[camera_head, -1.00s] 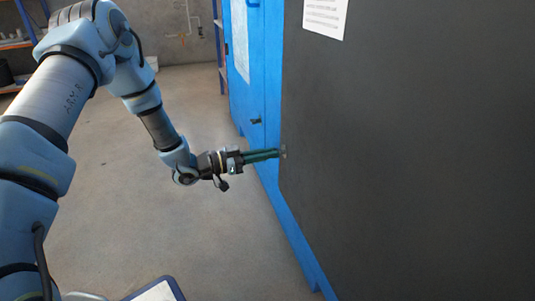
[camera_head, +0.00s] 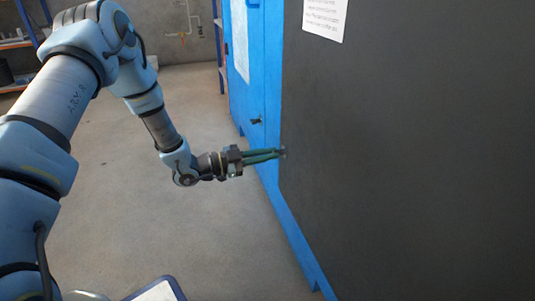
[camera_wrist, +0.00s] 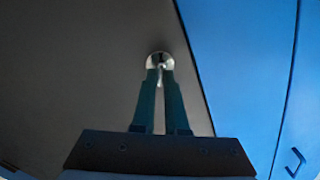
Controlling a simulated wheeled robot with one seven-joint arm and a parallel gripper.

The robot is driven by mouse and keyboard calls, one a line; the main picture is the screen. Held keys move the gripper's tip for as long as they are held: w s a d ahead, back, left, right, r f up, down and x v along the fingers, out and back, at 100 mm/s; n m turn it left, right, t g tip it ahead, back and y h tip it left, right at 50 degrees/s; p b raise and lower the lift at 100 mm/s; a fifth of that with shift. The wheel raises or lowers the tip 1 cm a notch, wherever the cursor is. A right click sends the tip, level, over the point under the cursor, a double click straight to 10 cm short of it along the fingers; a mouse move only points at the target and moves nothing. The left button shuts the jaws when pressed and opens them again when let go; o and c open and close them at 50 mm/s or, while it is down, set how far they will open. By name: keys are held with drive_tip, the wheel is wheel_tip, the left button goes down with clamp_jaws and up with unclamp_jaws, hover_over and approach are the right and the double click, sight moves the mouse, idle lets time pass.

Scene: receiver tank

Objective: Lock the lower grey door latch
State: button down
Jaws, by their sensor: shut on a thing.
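The dark grey door (camera_head: 400,170) fills the right of the head view and the left of the wrist view. Its latch (camera_wrist: 160,60) is a round silver fitting with a small turn piece, near the door's edge by the blue frame. In the head view the latch is a small spot mostly hidden by the fingertips. My gripper (camera_head: 279,153) reaches it from the left with two long green fingers. In the wrist view the fingertips (camera_wrist: 160,76) are on either side of the latch's turn piece, shut on it. The turn piece points roughly down in that view.
The blue frame (camera_head: 285,215) borders the grey door. A blue door with a dark handle (camera_head: 256,121) stands farther back; a handle also shows in the wrist view (camera_wrist: 295,162). A paper sheet (camera_head: 324,18) hangs on the grey door. The floor (camera_head: 150,225) beside the cabinet is clear.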

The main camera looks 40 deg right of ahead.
drive_tip(key=m+b, duration=0.1)
drive_tip(key=m, duration=0.5)
drive_tip(key=m+b, duration=0.1)
drive_tip(key=m, duration=0.5)
drive_tip(key=shift+s+f+b, duration=0.1)
drive_tip(key=shift+f+b, duration=0.1)
drive_tip(key=shift+b, duration=0.2)
idle(0.3)
drive_tip(key=c, duration=0.9)
unclamp_jaws()
drive_tip(key=shift+c, duration=0.2)
drive_tip(key=p+v, duration=0.3)
drive_tip(key=v, duration=0.8)
drive_tip(key=shift+p, duration=0.35)
